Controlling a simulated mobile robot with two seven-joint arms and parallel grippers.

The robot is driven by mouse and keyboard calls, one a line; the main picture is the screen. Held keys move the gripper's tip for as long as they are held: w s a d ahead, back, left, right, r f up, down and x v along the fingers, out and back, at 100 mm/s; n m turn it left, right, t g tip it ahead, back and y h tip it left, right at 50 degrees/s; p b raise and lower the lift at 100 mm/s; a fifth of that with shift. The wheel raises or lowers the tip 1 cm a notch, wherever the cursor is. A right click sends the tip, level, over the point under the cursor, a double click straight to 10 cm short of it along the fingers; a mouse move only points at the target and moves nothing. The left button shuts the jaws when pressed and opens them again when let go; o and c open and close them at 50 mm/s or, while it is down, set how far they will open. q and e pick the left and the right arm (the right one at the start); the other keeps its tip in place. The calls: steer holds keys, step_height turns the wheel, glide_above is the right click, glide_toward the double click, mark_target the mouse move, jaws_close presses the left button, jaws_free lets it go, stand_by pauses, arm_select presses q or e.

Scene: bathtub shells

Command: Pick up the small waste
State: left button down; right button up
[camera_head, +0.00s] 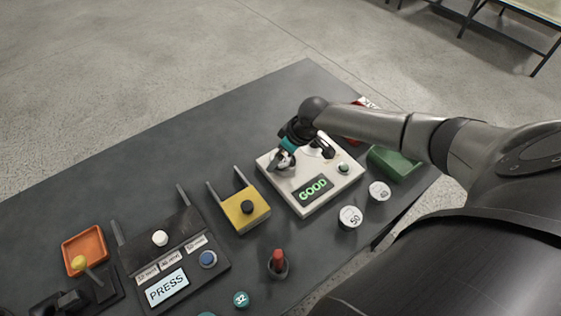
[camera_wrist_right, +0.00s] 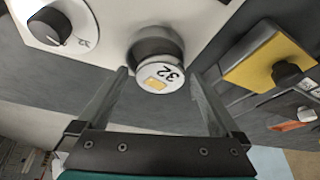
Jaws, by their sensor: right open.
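My right gripper (camera_head: 284,160) is over the white device with the green GOOD display (camera_head: 313,190). In the right wrist view its two fingers (camera_wrist_right: 159,80) are apart, with a short grey cylinder between and just beyond their tips. In the head view the gripper largely hides this spot. No thing in view is clearly marked as the small waste. My left gripper does not show.
A yellow block (camera_head: 244,213) with a black knob stands left of the white device. A PRESS panel (camera_head: 167,288), an orange tray (camera_head: 84,251) and a red-topped stick (camera_head: 278,260) are nearer.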

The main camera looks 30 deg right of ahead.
steer(key=shift+c, duration=0.2)
steer(key=shift+r, duration=0.1)
steer(key=c, duration=1.5)
